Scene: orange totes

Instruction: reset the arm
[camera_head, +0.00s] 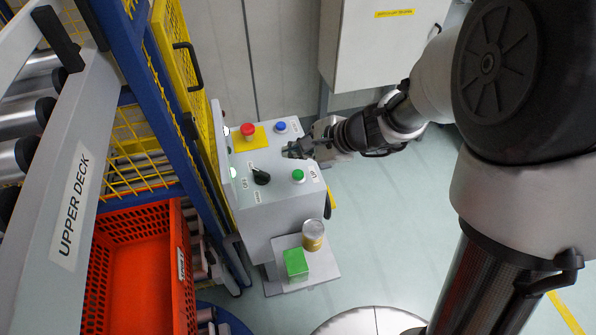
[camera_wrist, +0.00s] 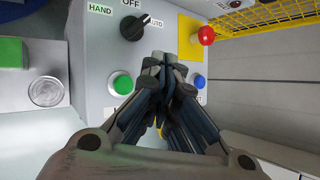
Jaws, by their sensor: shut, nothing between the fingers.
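My gripper (camera_head: 290,150) reaches in from the right, above the grey control box. It is shut and empty; its closed fingers also show in the middle of the wrist view (camera_wrist: 165,65). The control box (camera_head: 285,215) carries a red mushroom button on a yellow plate (camera_head: 249,131), a blue button (camera_head: 281,127), a green button (camera_head: 298,175) and a black rotary switch (camera_head: 261,177). In the wrist view the switch (camera_wrist: 135,26) stands near the AUTO label, just left of the fingertips. The fingers hide part of the panel. I cannot tell whether they touch it.
A green block (camera_head: 296,264) and a can (camera_head: 313,235) stand on a low grey shelf (camera_head: 325,272) below the box. An orange tote (camera_head: 135,285) sits at the lower left. Blue posts and yellow mesh (camera_head: 140,165) stand left of the box. Open floor lies to the right.

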